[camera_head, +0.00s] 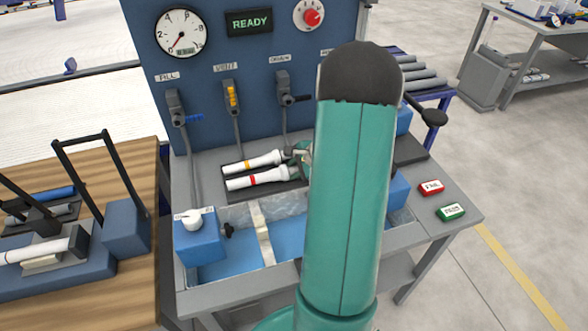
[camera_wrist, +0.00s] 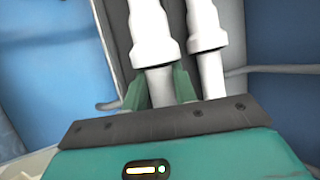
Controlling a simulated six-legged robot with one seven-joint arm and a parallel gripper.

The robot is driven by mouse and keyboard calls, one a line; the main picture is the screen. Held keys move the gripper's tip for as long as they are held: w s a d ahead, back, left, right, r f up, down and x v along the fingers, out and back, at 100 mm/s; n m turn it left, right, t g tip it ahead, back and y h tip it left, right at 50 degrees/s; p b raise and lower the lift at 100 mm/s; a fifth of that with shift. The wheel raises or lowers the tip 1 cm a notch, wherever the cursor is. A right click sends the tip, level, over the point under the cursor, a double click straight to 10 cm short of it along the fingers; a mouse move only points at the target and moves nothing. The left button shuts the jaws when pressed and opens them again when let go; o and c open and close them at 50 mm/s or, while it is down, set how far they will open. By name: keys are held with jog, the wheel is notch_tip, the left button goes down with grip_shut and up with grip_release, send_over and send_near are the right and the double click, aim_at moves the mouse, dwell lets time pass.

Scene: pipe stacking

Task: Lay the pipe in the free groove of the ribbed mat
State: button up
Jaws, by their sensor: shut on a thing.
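Two white pipes lie side by side over the dark ribbed mat (camera_head: 290,196) on the bench. The near one has a red band (camera_head: 258,178). My gripper (camera_wrist: 159,86) is shut on the left pipe (camera_wrist: 158,82) in the wrist view, which appears to be the red-banded one. The other pipe (camera_wrist: 211,75) runs beside it, outside the fingers. I cannot tell whether the held pipe touches the mat. My arm hides the mat's right part.
A blue basin (camera_head: 215,269) lies in front of the mat. The panel with a gauge (camera_head: 180,33) and several valve levers stands behind. A blue box with a white knob (camera_head: 199,235) is at front left. Red (camera_head: 431,187) and green (camera_head: 451,211) blocks are at right.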

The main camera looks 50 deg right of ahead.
jog(key=o, duration=1.1)
jog(key=shift+s+f, duration=0.1)
jog(key=v, duration=1.4)
